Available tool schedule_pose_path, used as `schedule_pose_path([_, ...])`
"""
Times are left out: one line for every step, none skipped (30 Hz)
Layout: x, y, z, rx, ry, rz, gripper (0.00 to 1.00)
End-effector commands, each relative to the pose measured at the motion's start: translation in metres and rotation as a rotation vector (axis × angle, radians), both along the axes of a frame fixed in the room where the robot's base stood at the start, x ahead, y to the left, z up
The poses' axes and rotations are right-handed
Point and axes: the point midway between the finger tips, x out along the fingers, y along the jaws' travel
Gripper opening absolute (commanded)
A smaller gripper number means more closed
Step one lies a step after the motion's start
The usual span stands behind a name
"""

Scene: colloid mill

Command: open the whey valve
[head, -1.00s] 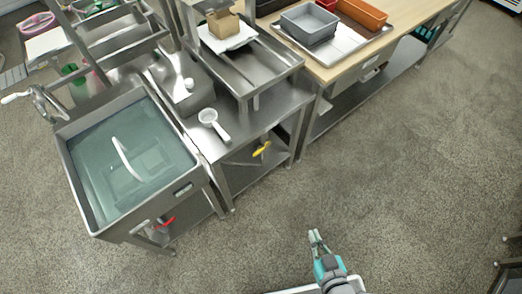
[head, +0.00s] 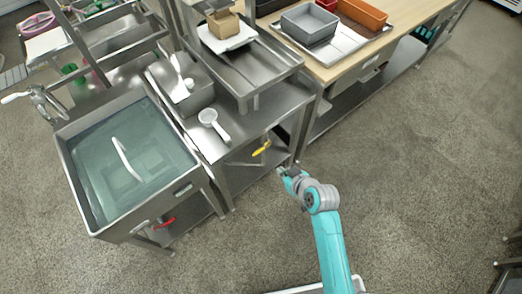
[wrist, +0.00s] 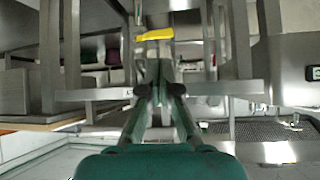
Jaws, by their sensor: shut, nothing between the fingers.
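A yellow valve handle (head: 262,148) shows under the steel table in the head view, and in the wrist view (wrist: 155,34) above my fingertips. A red valve handle (head: 165,223) is under the front of the steel vat. No label tells me which is the whey valve. My gripper (head: 282,173) is shut and empty, low in front of the table, right of and below the yellow handle. In the wrist view my gripper (wrist: 160,92) points toward the table's underside, apart from the yellow handle. The valve body is hard to make out.
The steel vat (head: 186,191) of greenish liquid stands left of the steel table (head: 245,128), whose legs and lower shelf surround the yellow handle. A white strainer (head: 214,125) lies on top. A wooden bench (head: 340,72) extends right. Open floor (head: 420,150) lies at right.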

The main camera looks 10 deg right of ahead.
Motion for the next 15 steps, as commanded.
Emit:
schedule_pose_path([0.015,0.001,0.005,-0.001,0.003,0.020,0.00])
schedule_pose_path([0.022,0.003,0.008,-0.002,0.008,0.033,0.00])
schedule_pose_path([0.031,0.004,0.011,0.000,0.016,0.049,0.00])
schedule_pose_path([0.037,0.005,0.013,-0.001,0.021,0.062,0.00])
schedule_pose_path([0.043,0.006,0.015,-0.002,0.026,0.075,0.00])
schedule_pose_path([0.051,0.007,0.018,-0.002,0.031,0.090,0.00])
schedule_pose_path([0.055,0.008,0.021,-0.002,0.036,0.101,0.00])
schedule_pose_path([0.060,0.009,0.023,-0.003,0.038,0.111,0.00])
schedule_pose_path([0.065,0.010,0.025,-0.003,0.045,0.123,0.00])
schedule_pose_path([0.069,0.011,0.028,-0.004,0.046,0.131,0.00])
schedule_pose_path([0.071,0.011,0.029,-0.004,0.049,0.139,0.00])
schedule_pose_path([0.075,0.012,0.031,-0.004,0.052,0.146,0.00])
schedule_pose_path([0.077,0.012,0.032,-0.004,0.053,0.151,0.00])
schedule_pose_path([0.078,0.012,0.033,-0.005,0.055,0.156,0.00])
schedule_pose_path([0.080,0.013,0.034,-0.005,0.057,0.160,0.00])
